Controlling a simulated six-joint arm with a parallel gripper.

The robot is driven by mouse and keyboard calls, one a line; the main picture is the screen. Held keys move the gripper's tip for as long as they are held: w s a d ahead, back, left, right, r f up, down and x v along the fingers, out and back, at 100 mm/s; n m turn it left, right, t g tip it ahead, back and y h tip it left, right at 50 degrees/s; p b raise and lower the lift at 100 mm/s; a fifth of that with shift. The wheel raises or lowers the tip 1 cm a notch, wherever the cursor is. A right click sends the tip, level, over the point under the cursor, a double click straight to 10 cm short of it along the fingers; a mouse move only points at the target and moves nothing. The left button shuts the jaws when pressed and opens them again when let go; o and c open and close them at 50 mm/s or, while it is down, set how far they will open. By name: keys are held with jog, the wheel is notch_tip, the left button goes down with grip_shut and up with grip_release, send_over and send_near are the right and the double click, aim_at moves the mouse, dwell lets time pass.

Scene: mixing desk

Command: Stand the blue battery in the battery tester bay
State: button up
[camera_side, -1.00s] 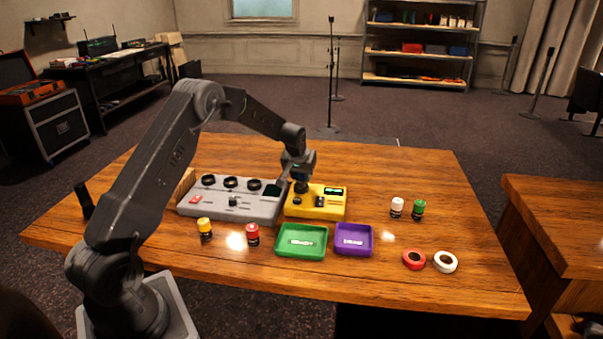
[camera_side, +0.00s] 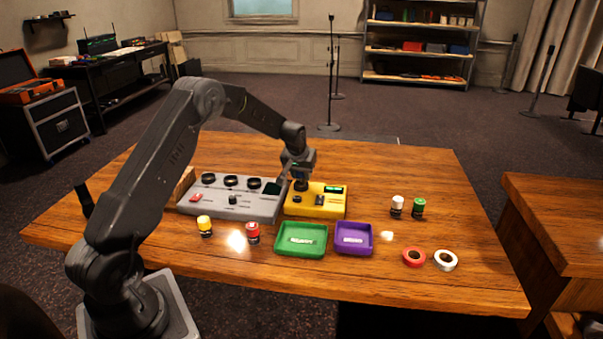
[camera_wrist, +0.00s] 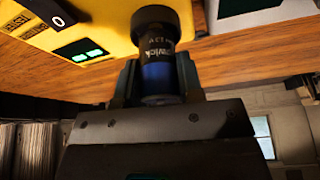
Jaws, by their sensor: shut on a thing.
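The blue battery (camera_wrist: 157,75) is upright between the fingers of my gripper (camera_wrist: 157,82). It has a blue band and a black part with pale lettering. The yellow battery tester (camera_side: 302,209) stands on the table, and its body also shows in the wrist view (camera_wrist: 100,22). The black round bay (camera_wrist: 152,20) is at the battery's far end in the wrist view. The battery's end meets or enters the bay; how deep it sits is hidden. In the side view my gripper (camera_side: 301,178) is right above the tester's back left part, shut on the battery.
A grey mixing desk (camera_side: 215,206) stands directly left of the tester. A green tray (camera_side: 284,251) and a purple tray (camera_side: 353,250) lie in front. Yellow (camera_side: 205,224), red (camera_side: 253,230), white (camera_side: 397,204) and green (camera_side: 418,206) batteries stand apart. Two tape rolls (camera_side: 414,259) lie front right.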

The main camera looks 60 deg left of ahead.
jog(key=shift+f, duration=0.6)
jog(key=o, duration=0.7)
jog(key=shift+r, duration=0.1)
jog(key=v, duration=1.1)
dwell(0.4)
